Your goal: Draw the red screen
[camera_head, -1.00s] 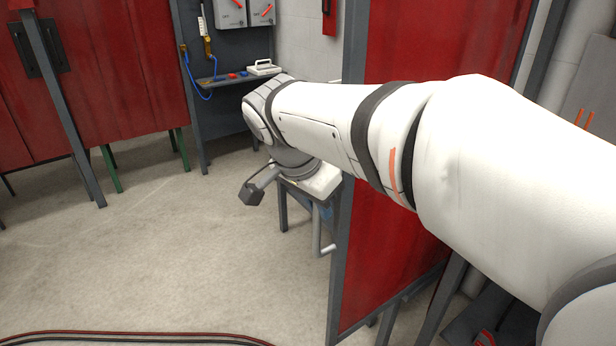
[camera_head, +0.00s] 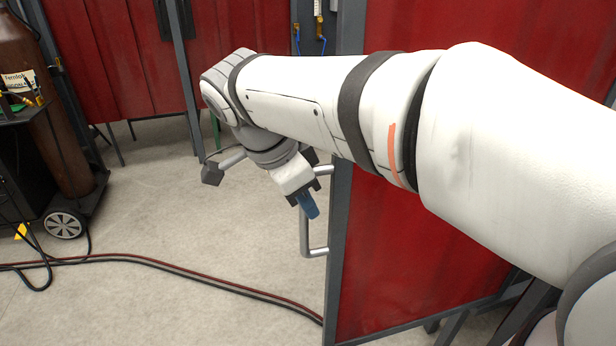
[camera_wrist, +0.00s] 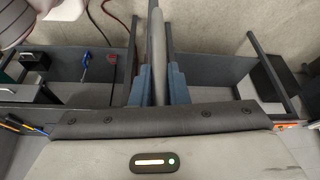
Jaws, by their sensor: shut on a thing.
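The red screen (camera_head: 410,245) is a dark red panel in a grey metal frame, standing upright on the right in the head view. My arm hides much of its upper part. A grey bar handle (camera_head: 305,238) stands out from its left edge. My gripper (camera_head: 309,206), with blue fingers, is at the upper part of this handle. In the wrist view the blue fingers of my gripper (camera_wrist: 160,85) are closed on both sides of the grey bar handle (camera_wrist: 157,50).
A brown gas cylinder (camera_head: 50,90) stands on a wheeled cart (camera_head: 80,210) at the left. Other red panels (camera_head: 130,60) stand behind. Red and black hoses (camera_head: 200,280) cross the pale floor (camera_head: 180,220), which is otherwise open left of the screen.

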